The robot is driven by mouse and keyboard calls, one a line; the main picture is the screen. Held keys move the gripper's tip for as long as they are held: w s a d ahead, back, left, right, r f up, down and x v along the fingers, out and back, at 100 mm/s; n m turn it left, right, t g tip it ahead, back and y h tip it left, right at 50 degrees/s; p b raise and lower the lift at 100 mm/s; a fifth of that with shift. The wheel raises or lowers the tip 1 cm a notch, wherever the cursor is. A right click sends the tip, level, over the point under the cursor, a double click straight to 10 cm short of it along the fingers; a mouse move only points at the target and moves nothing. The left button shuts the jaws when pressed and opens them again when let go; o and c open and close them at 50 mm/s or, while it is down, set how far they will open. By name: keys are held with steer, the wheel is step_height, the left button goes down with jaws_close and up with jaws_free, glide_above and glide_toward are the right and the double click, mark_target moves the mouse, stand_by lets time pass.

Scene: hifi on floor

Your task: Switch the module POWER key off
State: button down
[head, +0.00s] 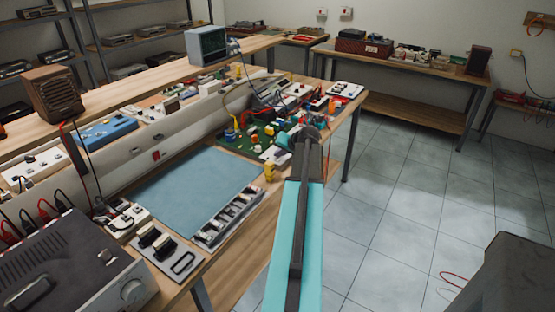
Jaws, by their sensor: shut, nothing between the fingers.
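My arm reaches from the bottom of the head view to a green circuit board (235,143) on the workbench. The board carries several small yellow, white and red parts. My gripper (288,137) is small and dark at the arm's far end, at the right part of the board. It looks shut and empty; I cannot tell whether it touches anything. The arm and wrist hide part of the bench there. I cannot make out a key marked POWER; any lettering is too small to read.
A blue-grey mat (195,185) lies on the bench, with a tool tray (230,215) at its front edge. A dark hifi unit (75,265) stands at the lower left. A small monitor (207,46) stands on the raised shelf.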

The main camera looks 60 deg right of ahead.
mark_target(279, 159)
steer(key=shift+r, duration=0.1)
stand_by(0.3)
steer(key=shift+r, duration=0.35)
steer(key=shift+r, duration=0.1)
steer(key=shift+r+p, duration=1.45)
steer(key=shift+r, duration=1.45)
